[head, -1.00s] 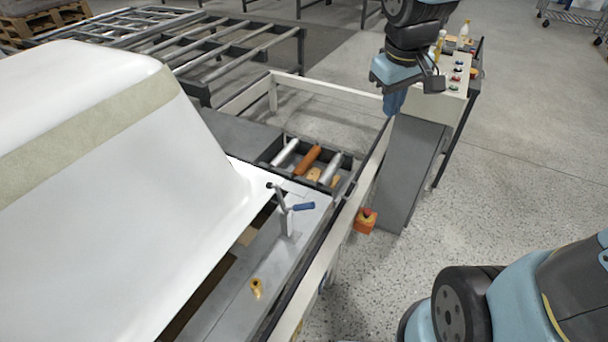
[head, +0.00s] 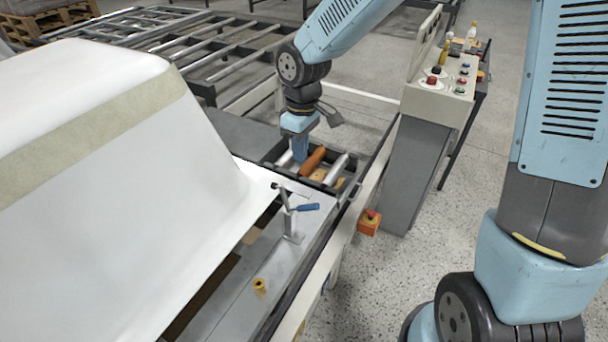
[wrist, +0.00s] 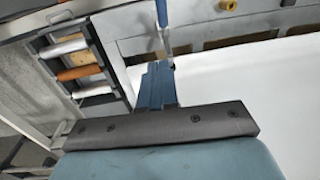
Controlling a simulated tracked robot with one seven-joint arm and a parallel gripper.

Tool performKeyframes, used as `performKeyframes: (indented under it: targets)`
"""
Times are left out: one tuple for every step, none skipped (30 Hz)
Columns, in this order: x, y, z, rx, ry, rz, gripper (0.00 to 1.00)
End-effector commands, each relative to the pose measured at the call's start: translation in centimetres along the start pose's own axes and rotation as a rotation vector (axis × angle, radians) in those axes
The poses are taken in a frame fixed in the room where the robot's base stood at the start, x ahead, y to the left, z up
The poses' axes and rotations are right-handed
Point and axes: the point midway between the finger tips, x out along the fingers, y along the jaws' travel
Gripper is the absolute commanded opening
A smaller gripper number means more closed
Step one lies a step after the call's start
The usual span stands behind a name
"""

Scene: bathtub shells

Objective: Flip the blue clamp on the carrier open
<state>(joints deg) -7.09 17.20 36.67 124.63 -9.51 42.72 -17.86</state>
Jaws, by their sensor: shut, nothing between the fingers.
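The blue-handled clamp (head: 307,207) stands on a metal bracket on the grey carrier rail (head: 315,232), beside the white shell's lower corner. Its handle points right, roughly level, and its metal arm rises at the shell's edge. In the wrist view the clamp's blue handle (wrist: 161,12) shows at the top, just beyond my fingers. My gripper (head: 300,150) hangs behind the clamp, above the roller section, pointing down. In the wrist view my gripper's blue fingers (wrist: 157,85) are closed together and empty. They look apart from the clamp.
The white tub shell (head: 120,190) fills the left. Silver and orange rollers (head: 313,160) lie behind the clamp. A yellow knob (head: 260,286) sits on the rail in front. An orange emergency-stop box (head: 369,222) and a control console (head: 440,95) stand right.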

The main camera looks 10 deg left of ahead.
Motion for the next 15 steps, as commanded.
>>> performKeyframes:
  targets:
    - [0.6,-0.1,0.1,0.0,-0.003,-0.003,0.0]
    - [0.9,-0.1,0.1,-0.001,-0.004,-0.003,0.0]
    - [1.5,-0.1,0.1,-0.002,-0.004,-0.003,0.0]
    - [1.9,-0.1,0.1,-0.003,-0.004,-0.003,0.0]
    - [2.4,-0.1,0.1,-0.002,-0.004,-0.004,0.0]
    - [3.1,-0.1,0.1,-0.001,-0.004,-0.004,0.0]
    - [3.6,-0.1,0.1,-0.002,-0.004,-0.003,0.0]
    - [4.2,-0.1,0.1,-0.002,-0.004,-0.003,0.0]
    - [4.9,-0.1,0.1,-0.001,-0.004,-0.004,0.0]
    - [5.4,-0.1,0.1,-0.002,-0.005,-0.003,0.0]
    - [6.0,-0.1,0.1,-0.002,-0.004,-0.003,0.0]
    - [6.7,-0.1,0.1,-0.001,-0.005,-0.004,0.0]
    - [7.2,-0.1,0.1,-0.002,-0.005,-0.003,0.0]
    - [7.7,-0.1,0.1,-0.002,-0.004,-0.003,0.0]
    - [8.4,-0.1,0.1,-0.001,-0.005,-0.003,0.0]
